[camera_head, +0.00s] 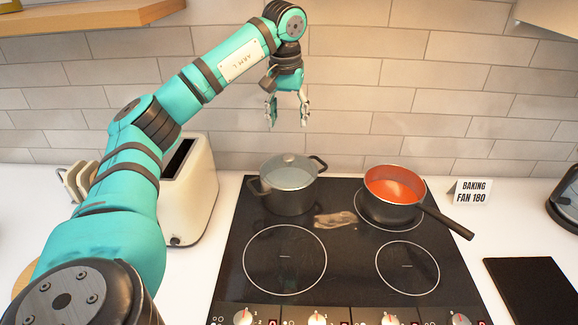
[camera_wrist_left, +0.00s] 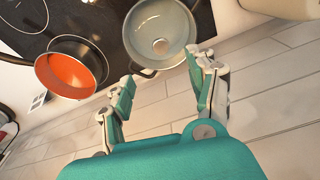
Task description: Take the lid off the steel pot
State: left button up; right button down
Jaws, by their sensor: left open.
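The steel pot (camera_head: 289,197) stands on the back left burner of the black cooktop, with black side handles. My right gripper is not in view.
An orange-lined pan (camera_head: 395,185) stands on the back right burner, its handle pointing front right. A cream toaster (camera_head: 190,195) is left of the cooktop (camera_head: 345,270). A sign (camera_head: 472,191) stands at right. The tiled wall is close behind. The front burners are clear.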

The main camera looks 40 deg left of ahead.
pick_arm(q)
jog(key=p, duration=0.1)
send_over(288, 157)
jog(key=f, duration=0.6)
jog(key=shift+s+d+f, duration=0.25)
jog(key=shift+d+f, duration=0.05)
jog(key=shift+d, duration=0.05)
jog(key=shift+f, duration=0.6)
jog(key=shift+f+p, duration=0.25)
jog(key=shift+p, duration=0.15)
jog(key=f, duration=0.1)
jog(key=f+p, duration=0.1)
jog(key=f, duration=0.1)
jog(key=shift+w+a+f+p, duration=0.15)
jog(key=shift+a+f+p, duration=0.1)
jog(key=shift+f+p, duration=0.05)
jog(key=shift+w+f, duration=0.1)
jog(key=shift+f, duration=0.4)
jog(key=shift+c, duration=1)
grip_shut()
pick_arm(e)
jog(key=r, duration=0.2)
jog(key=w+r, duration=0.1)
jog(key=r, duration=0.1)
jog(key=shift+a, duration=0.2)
